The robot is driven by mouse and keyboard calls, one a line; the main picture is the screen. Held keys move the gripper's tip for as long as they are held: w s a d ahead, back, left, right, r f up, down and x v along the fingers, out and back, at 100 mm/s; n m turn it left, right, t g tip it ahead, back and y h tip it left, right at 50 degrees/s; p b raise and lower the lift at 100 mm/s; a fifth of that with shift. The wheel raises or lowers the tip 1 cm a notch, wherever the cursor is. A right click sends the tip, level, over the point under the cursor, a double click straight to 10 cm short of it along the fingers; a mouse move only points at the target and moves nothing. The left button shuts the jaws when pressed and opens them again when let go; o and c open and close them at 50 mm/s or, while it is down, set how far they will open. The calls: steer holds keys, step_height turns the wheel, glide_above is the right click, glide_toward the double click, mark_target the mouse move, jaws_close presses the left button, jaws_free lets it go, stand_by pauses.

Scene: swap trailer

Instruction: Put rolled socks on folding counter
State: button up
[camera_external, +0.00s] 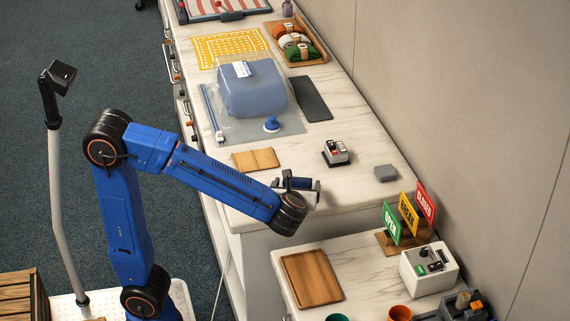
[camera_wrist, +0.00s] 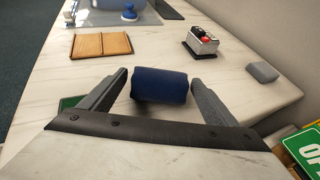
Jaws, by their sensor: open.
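A dark blue roll, which looks like the rolled socks (camera_wrist: 160,86), lies on the marble counter near its front end in the wrist view. My gripper (camera_external: 298,187) is open at that end of the long marble counter (camera_external: 340,190). In the wrist view its two fingers (camera_wrist: 159,80) stand on either side of the roll, with gaps showing between roll and fingers. In the external view the roll is largely hidden by my gripper. Nothing marks which surface is the folding counter.
A tan folded mat (camera_external: 256,160), a small caddy (camera_external: 336,152) and a grey block (camera_external: 385,173) lie farther up the counter. A large blue bundle (camera_external: 252,88) sits behind. A lower counter in front holds a wooden board (camera_external: 311,278), coloured signs (camera_external: 408,213) and a white box (camera_external: 428,268).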

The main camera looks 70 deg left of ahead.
steer(key=v, duration=1.1)
steer(key=shift+d, duration=0.1)
steer(key=s+a+n+g, duration=0.1)
steer(key=s+a+n, duration=0.1)
steer(key=s, duration=0.2)
steer(key=s+a+f+n+g, duration=0.1)
steer(key=s+a+n+g, duration=0.1)
steer(key=s+a+n, duration=0.1)
steer(key=s+a+f+n+g, duration=0.1)
steer(key=s+a+n, duration=0.1)
steer(key=s+a, duration=0.1)
steer(key=shift+s+a+f+g+h, duration=0.1)
steer(key=shift+s+g+h, duration=0.1)
steer(key=shift+s, duration=0.2)
steer(key=shift+s+a+f+g+h, duration=0.1)
steer(key=shift+s+g, duration=0.1)
steer(key=shift+s, duration=0.2)
steer(key=s+a+f+n+g+h, duration=0.1)
steer(key=s+a+f+n+g, duration=0.1)
steer(key=s+n, duration=0.3)
steer(key=s+a+f+n+g+h, duration=0.1)
steer(key=s+a+f+n+h, duration=0.1)
steer(key=s, duration=0.4)
steer(key=d+f+n+t+h, duration=0.7)
steer(key=f+n+h, duration=0.1)
steer(key=f, duration=0.1)
steer(key=shift+s+f+n+h, duration=0.3)
steer(key=shift+s+f+h, duration=0.05)
steer(key=shift+f+h, duration=0.05)
